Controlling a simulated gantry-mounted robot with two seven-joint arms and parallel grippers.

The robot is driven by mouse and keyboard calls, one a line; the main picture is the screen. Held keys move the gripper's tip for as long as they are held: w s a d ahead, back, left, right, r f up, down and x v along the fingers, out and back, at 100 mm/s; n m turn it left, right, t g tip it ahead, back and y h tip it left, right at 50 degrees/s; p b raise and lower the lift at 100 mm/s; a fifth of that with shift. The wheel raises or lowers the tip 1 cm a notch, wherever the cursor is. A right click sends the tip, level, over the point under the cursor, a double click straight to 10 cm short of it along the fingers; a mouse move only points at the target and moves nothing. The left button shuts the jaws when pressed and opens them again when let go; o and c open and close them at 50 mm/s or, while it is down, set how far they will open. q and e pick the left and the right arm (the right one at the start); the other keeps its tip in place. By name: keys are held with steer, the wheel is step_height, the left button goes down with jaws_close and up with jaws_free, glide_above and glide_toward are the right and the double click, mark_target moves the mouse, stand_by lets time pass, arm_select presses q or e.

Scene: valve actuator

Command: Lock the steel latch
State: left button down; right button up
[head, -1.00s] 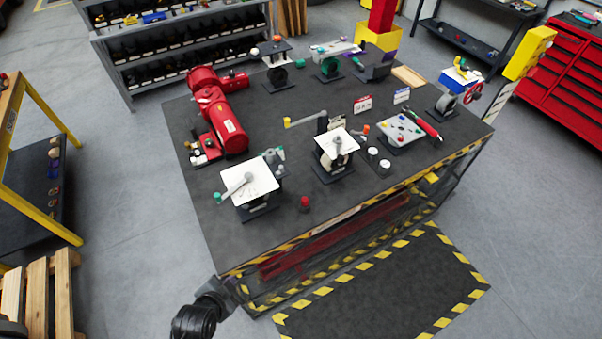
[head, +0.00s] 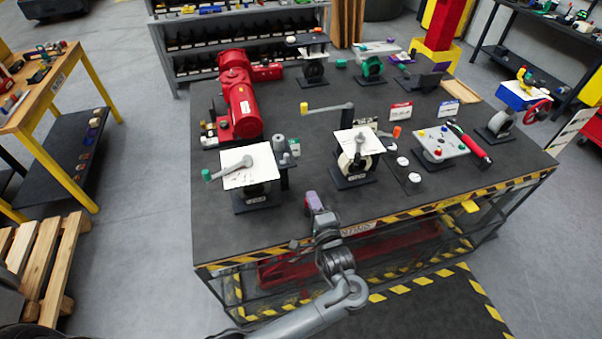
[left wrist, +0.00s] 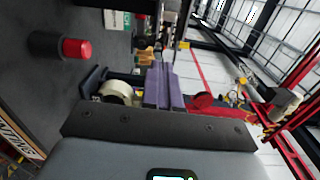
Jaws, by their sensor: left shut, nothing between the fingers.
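I cannot tell for sure which part is the steel latch. In the head view, a grey lever with a teal knob lies across the white plate of the left stand (head: 248,168). A second white plate (head: 357,142) with a short grey lever sits on the middle stand, its cream body below. My left gripper (head: 315,203) is over the table's front edge area, in front of and between these stands, apart from both. Its purple fingers (left wrist: 163,87) are shut and empty. In the left wrist view a cream round body (left wrist: 117,92) shows beyond them. My right gripper is out of view.
A red motor unit (head: 240,100) stands at the back left of the dark table (head: 225,238). A yellow-ended crank (head: 328,108) sticks out behind the middle stand. A red-topped button (left wrist: 76,48) is near the gripper. A plate with coloured knobs (head: 441,142) lies right.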

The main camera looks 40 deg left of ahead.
arm_select(q)
steer(key=shift+w+r, duration=0.55)
steer(key=shift+r, duration=0.15)
glide_toward(285, 159)
steer(key=w+a, duration=0.3)
steer(key=w, duration=0.2)
steer(key=shift+w+a, duration=0.2)
steer(key=shift+a, duration=0.4)
